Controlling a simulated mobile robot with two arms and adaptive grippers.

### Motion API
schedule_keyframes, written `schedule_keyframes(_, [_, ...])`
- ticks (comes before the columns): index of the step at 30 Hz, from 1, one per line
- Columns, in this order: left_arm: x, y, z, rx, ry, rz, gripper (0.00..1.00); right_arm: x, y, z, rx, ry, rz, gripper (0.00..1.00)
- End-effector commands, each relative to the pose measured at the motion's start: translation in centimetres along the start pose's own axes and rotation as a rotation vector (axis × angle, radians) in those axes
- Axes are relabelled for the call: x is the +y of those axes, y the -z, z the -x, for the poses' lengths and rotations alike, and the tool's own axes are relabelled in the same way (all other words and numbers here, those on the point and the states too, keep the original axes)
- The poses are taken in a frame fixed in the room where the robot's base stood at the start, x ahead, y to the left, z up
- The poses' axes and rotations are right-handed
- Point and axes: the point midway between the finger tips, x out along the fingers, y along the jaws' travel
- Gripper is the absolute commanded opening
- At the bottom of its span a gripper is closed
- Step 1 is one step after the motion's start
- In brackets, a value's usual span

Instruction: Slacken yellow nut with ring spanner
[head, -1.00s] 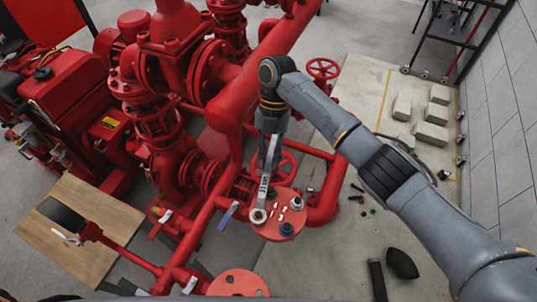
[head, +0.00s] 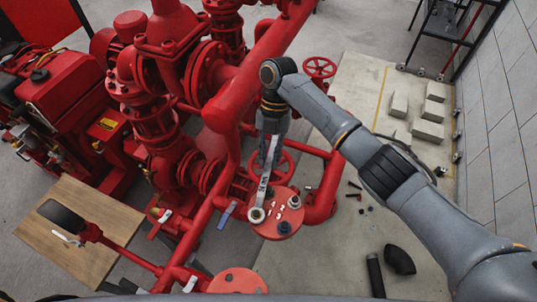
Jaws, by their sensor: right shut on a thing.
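My right gripper (head: 272,125) points down above the red flange (head: 270,233) and is shut on the upper end of a silver ring spanner (head: 265,180). The fingertips are small and partly hidden by the wrist. The spanner slants down, and its ring end (head: 257,215) sits at the left side of the flange top. The ring appears to be around a nut there; the nut's yellow colour and how deep it seats are too small to tell. My left gripper is not in view.
A silver nut (head: 294,201) and a dark blue one (head: 284,228) stand on the same flange. Red pipes (head: 240,100) and a red handwheel (head: 319,67) crowd the arm.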

Motion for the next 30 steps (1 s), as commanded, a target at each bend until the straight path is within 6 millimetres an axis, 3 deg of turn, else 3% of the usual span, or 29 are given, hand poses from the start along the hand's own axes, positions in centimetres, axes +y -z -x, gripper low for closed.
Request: schedule_keyframes(30, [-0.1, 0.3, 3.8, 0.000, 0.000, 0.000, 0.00, 0.1, 1.9, 4.4, -0.002, -0.003, 0.001, 0.00])
